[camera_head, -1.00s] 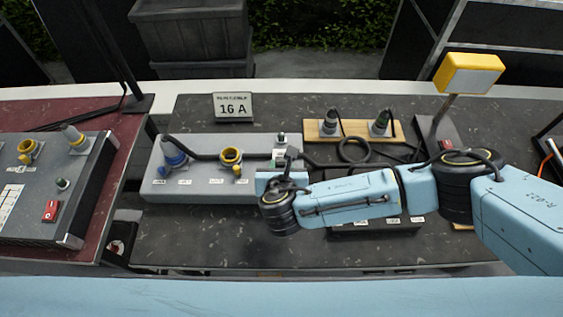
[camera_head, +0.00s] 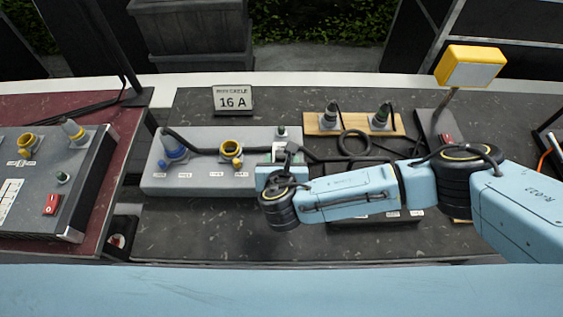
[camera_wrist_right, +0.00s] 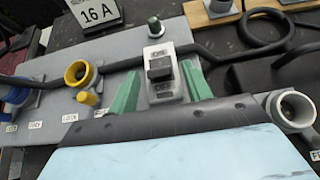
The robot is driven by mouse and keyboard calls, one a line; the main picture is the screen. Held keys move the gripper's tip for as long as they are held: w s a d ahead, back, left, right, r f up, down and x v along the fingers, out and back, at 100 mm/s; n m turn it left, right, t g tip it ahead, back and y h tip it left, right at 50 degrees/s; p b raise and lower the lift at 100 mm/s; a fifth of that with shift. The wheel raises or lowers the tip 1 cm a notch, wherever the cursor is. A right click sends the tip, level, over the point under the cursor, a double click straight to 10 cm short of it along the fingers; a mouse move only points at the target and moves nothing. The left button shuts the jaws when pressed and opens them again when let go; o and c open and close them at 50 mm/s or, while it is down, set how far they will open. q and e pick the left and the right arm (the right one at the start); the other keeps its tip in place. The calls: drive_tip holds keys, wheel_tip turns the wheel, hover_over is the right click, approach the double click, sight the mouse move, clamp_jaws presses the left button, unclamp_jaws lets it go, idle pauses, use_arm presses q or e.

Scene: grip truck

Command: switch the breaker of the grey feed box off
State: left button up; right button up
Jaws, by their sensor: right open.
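The grey feed box (camera_head: 215,185) stands on the dark table, with a blue socket (camera_head: 174,150) and a yellow socket (camera_head: 231,150). In the right wrist view its breaker is a white plate with a black lever (camera_wrist_right: 159,69) between two labels, the lower reading OFF. I cannot tell the lever's position for sure. My right gripper (camera_wrist_right: 160,68) is open, its green fingers on either side of the breaker; contact is unclear. In the head view my right wrist mostly hides the breaker. My left gripper is out of view.
A 16 A sign (camera_head: 233,99) stands behind the box. A black cable runs right toward a wooden board (camera_head: 352,124) with two plugs. A dark box lies under my right forearm. Another panel with a red switch (camera_head: 51,204) is at left.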

drive_tip(key=v, duration=1.3)
drive_tip(key=shift+p, duration=0.4)
drive_tip(key=shift+s, duration=0.15)
